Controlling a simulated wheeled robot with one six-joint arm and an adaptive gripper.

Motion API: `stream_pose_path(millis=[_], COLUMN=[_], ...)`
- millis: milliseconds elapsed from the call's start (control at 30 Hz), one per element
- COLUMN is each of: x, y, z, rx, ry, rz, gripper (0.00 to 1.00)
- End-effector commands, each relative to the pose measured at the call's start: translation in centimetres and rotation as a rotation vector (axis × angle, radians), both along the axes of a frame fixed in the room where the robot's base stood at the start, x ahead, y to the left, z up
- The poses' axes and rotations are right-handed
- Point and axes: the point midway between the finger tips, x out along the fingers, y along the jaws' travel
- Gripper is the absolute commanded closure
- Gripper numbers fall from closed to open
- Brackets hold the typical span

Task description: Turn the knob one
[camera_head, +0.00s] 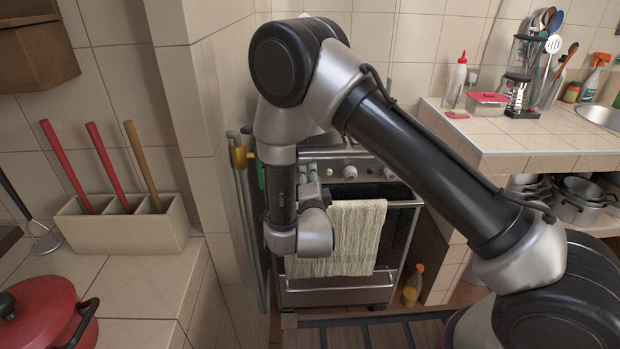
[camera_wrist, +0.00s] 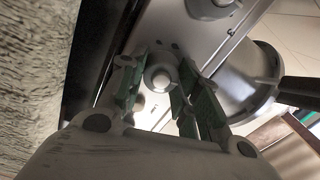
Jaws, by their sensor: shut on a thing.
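The stove (camera_head: 340,292) stands in the gap between the counters, its control panel facing me. In the wrist view a round pale knob (camera_wrist: 160,78) sits on the metal panel between the green-padded fingers of my gripper (camera_wrist: 158,92). My gripper is shut on this knob, a finger on each side. I cannot tell the knob's angle.
A towel (camera_head: 343,235) hangs on the oven door below the panel. A tiled wall edge (camera_head: 212,150) stands close on the left. A yellow bottle (camera_head: 412,285) stands on the floor right of the stove. The right counter (camera_head: 500,140) holds utensils and bottles.

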Motion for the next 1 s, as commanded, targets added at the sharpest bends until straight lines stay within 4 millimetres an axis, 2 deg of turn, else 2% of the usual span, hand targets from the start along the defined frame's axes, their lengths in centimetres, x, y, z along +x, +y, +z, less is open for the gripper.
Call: stream_pose_path(millis=[433, 1000], x=[-0.01, -0.02], y=[-0.07, -0.11], z=[-0.14, -0.18], rx=[0.227, 0.260], ry=[0.001, 0.002], rz=[-0.001, -0.002], gripper=[0.91, 0.91])
